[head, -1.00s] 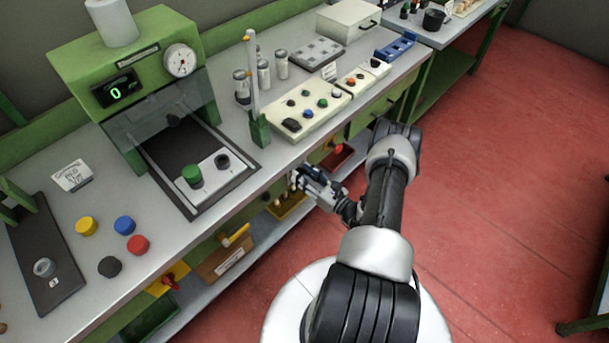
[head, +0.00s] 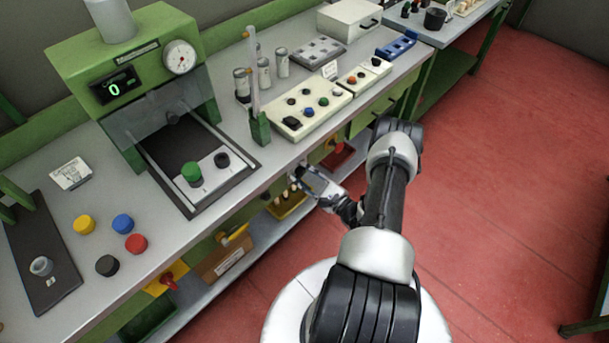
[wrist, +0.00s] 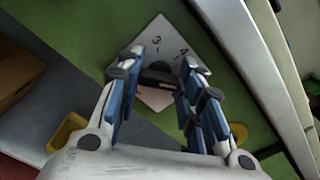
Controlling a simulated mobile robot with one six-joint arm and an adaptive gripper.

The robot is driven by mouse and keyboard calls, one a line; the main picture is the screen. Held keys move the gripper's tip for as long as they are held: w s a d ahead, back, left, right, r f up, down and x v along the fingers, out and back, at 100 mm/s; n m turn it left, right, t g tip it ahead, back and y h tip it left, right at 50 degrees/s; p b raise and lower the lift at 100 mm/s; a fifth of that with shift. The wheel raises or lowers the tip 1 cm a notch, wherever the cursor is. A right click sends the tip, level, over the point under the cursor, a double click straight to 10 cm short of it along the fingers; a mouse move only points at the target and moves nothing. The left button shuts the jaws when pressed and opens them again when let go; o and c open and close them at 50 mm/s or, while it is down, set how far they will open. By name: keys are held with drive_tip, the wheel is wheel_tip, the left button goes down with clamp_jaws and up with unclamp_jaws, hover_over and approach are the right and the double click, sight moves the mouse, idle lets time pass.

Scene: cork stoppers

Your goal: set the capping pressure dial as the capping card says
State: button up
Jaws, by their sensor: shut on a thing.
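My gripper (wrist: 158,66) is shut on the dark dial knob (wrist: 158,79) in the wrist view, one finger on each side. The dial's white plate (wrist: 163,36) sits on a green panel, with 3 and 4 legible above the knob. The rest of the scale and the pointer are hidden or unclear. In the head view my gripper (head: 299,179) is at the bench's front, below the top; the dial is hidden there. The white handwritten card (head: 70,173) stands on the bench at left; its writing is too small to read surely.
The green capping machine (head: 125,70) stands at the back left, with a pressure gauge (head: 180,57) and a display reading 0. Coloured caps lie at the front left. A yellow handle (head: 234,235) and red knob (head: 169,280) project from the bench front. The red floor at right is clear.

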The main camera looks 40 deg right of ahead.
drive_tip(key=n, duration=0.5)
drive_tip(key=shift+f+n, duration=0.1)
drive_tip(key=shift+n, duration=0.2)
drive_tip(key=n, duration=0.5)
drive_tip(key=shift+a+f+b, duration=0.1)
drive_tip(key=shift+b, duration=0.2)
drive_tip(key=shift+n, duration=0.4)
drive_tip(key=o, duration=1.1)
drive_tip(key=shift+c, duration=0.2)
drive_tip(key=s, duration=1.2)
drive_tip(key=shift+d, duration=0.45)
